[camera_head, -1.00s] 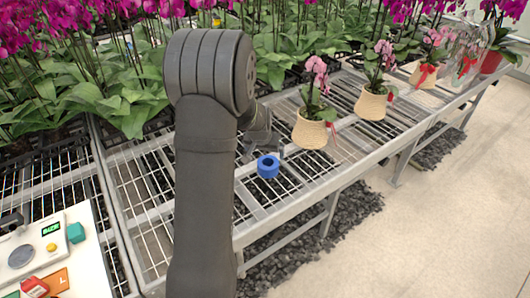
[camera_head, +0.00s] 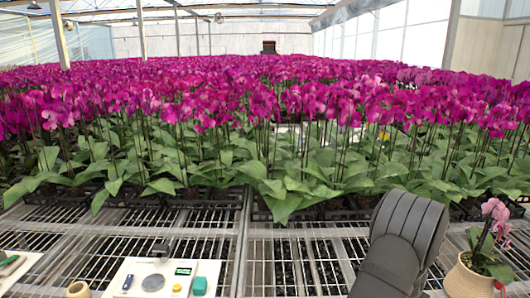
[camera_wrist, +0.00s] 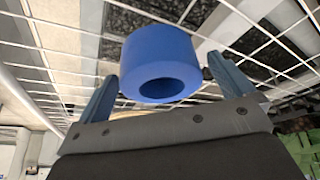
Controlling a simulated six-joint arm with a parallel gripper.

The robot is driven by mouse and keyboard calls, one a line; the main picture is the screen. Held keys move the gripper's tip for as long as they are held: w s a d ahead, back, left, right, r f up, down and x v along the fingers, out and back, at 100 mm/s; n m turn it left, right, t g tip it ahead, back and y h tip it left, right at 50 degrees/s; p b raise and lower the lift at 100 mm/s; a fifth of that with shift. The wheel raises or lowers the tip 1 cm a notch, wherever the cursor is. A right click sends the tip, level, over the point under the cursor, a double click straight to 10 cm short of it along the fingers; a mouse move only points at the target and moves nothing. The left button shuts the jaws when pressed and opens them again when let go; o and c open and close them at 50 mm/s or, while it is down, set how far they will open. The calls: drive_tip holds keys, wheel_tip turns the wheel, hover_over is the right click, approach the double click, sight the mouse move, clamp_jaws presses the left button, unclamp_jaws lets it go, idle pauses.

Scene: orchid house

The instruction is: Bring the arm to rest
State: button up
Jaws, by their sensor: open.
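My gripper (camera_wrist: 162,78) shows in the wrist view with its two fingers spread apart. A blue ring (camera_wrist: 160,62) with a round hole is in front of the fingers, around the gap between their tips. The fingers are not closed on it, and I cannot tell whether either touches it. The wire mesh of the bench (camera_wrist: 75,45) lies behind the ring. In the head view only a dark link of my arm shows at the lower right. My gripper and the ring are out of that view.
A white board (camera_head: 205,272) with a device with a green display (camera_head: 183,271) lies at the front left. A pink orchid in a tan pot (camera_head: 468,284) stands at the right. Dense magenta orchids (camera_head: 260,100) fill the back. Bare mesh (camera_head: 290,262) shows in the middle.

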drive_tip(key=shift+d+f, duration=0.1)
drive_tip(key=shift+f, duration=0.4)
drive_tip(key=shift+r, duration=0.2)
